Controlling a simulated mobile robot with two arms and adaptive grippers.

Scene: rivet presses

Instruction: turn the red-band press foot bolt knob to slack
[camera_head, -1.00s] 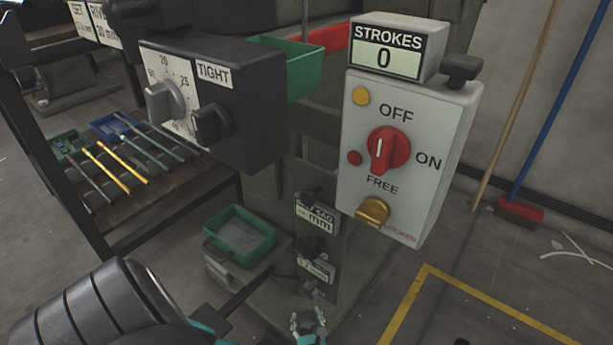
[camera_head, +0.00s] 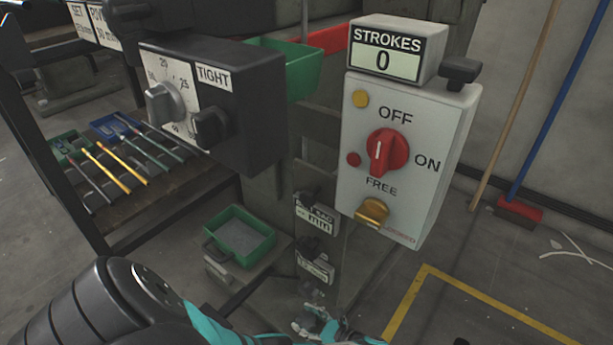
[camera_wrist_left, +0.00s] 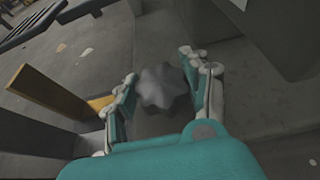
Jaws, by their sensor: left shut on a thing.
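A grey, lobed star-shaped knob (camera_wrist_left: 163,88), which I take as the foot bolt knob, sits between the fingers of my left gripper (camera_wrist_left: 158,72) in the left wrist view. The left gripper is shut on the knob. In the head view my left gripper (camera_head: 316,320) is low at the foot of the press, below its lower readouts, and the knob cannot be made out clearly there. The press (camera_head: 345,250) has a red band (camera_head: 328,39) behind its control box. No slack marking is readable at the knob. My right gripper is not in view.
A white control box (camera_head: 405,150) with a red switch hangs above right of the gripper. A black TIGHT dial box (camera_head: 255,110) juts out above left. A green tray (camera_head: 240,236) stands left of the foot. Yellow floor lines (camera_head: 405,305) lie to the right.

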